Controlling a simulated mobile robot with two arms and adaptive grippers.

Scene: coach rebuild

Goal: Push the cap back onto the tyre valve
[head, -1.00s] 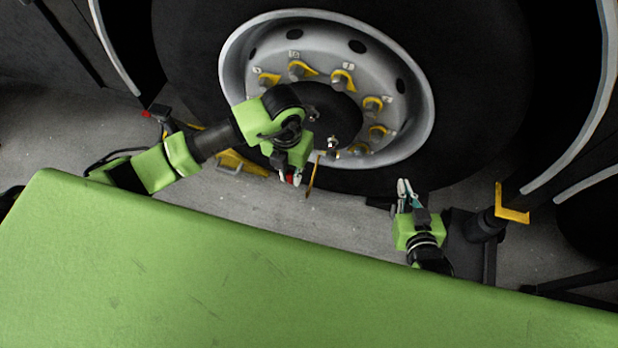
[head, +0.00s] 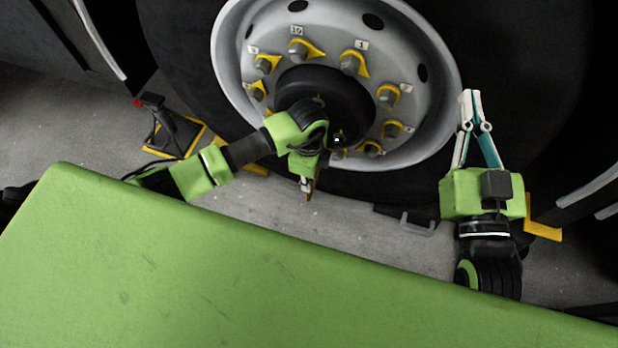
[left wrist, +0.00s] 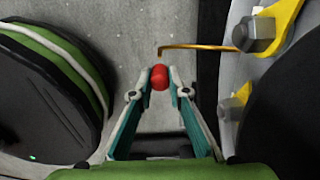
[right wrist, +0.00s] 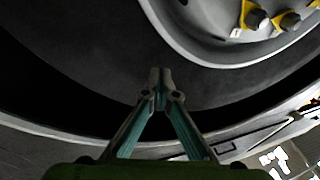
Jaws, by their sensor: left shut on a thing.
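The cap (left wrist: 159,77) is a small red piece held between the fingertips of my left gripper (left wrist: 160,88). In the head view my left gripper (head: 306,186) is low in front of the wheel hub, and its hand hides most of the cap. The tyre valve (left wrist: 195,47) is a thin brass stem running out from the wheel, with a bent free end. In the left wrist view that end lies just beyond the cap, with a visible gap. My right gripper (head: 472,94) points up at the wheel's right side, fingertips together and empty; it also shows in the right wrist view (right wrist: 160,76).
The silver wheel rim (head: 440,120) carries several nuts with yellow pointers (head: 353,62). A jack stand (head: 165,125) is on the floor at left. A yellow bracket (head: 543,231) is behind my right arm.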

